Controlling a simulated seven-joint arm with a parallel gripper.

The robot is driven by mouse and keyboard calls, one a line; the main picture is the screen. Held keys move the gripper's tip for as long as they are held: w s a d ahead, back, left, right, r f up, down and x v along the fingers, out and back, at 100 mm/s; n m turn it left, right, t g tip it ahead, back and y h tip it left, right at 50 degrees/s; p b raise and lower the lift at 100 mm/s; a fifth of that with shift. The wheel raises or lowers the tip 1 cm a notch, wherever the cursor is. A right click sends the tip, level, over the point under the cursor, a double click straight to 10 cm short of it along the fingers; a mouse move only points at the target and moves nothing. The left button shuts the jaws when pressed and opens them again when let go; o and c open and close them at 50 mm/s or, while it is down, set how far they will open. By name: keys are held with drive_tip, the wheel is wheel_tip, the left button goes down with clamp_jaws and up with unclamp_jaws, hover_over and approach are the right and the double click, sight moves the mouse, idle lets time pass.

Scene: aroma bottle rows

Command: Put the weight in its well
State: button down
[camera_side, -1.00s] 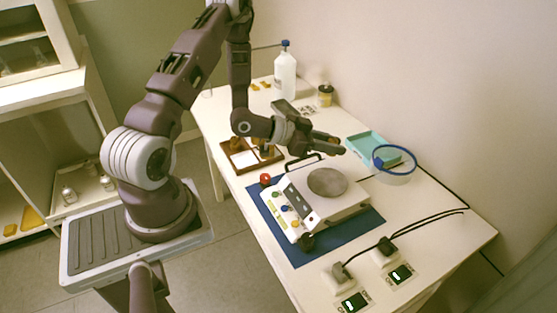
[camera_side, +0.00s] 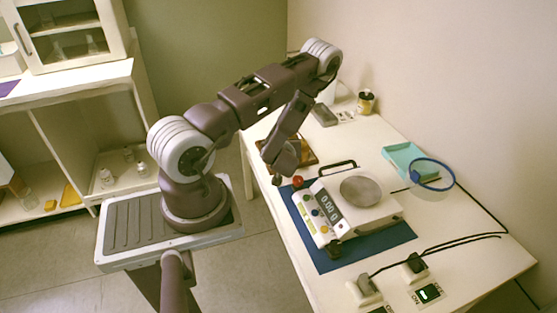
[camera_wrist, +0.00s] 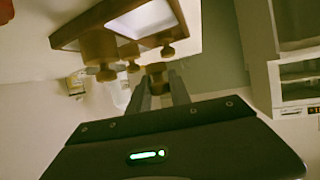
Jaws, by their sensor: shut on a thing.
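A brass weight (camera_wrist: 157,72) sits between my gripper's fingertips (camera_wrist: 159,82) in the wrist view, and the jaws are shut on it. The wooden weight block (camera_wrist: 178,14), with a pale panel (camera_wrist: 145,19), shows at the top of that view. Several brass weights with knobs (camera_wrist: 100,48) stand in it, apart from the held one. Its wells are too unclear to tell. In the side view the block (camera_side: 313,156) is partly hidden behind my arm. My gripper (camera_side: 276,180) points down beside the block's near left edge, its fingers barely visible.
A balance (camera_side: 372,215) with a round grey pan (camera_side: 362,191) stands on a blue mat (camera_side: 375,249); its display reads zeros.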

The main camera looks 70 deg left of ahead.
wheel_tip(320, 180, down, 6)
drive_tip(key=shift+f, duration=0.2)
drive_tip(key=shift+f, duration=0.1)
drive_tip(key=c, duration=1.5)
unclamp_jaws()
